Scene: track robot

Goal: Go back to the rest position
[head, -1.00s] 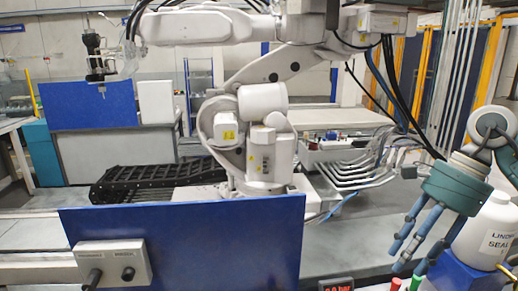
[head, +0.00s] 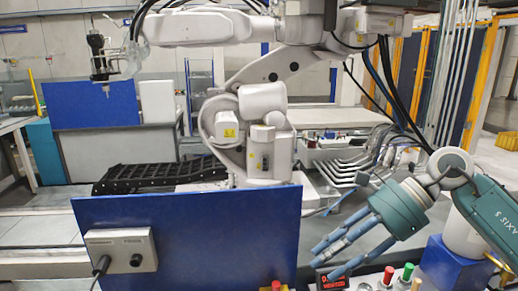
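My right gripper (head: 325,260) comes in from the right edge on its teal and grey arm. Its blue-grey fingers point down and to the left, spread apart with nothing between them, in front of the right edge of a blue panel (head: 190,235) and above a small box with a red digit display (head: 332,281). My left gripper and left arm are not in view.
Red and green buttons (head: 407,271) stand just below my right gripper. A large white industrial robot (head: 262,135) stands behind the panel.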

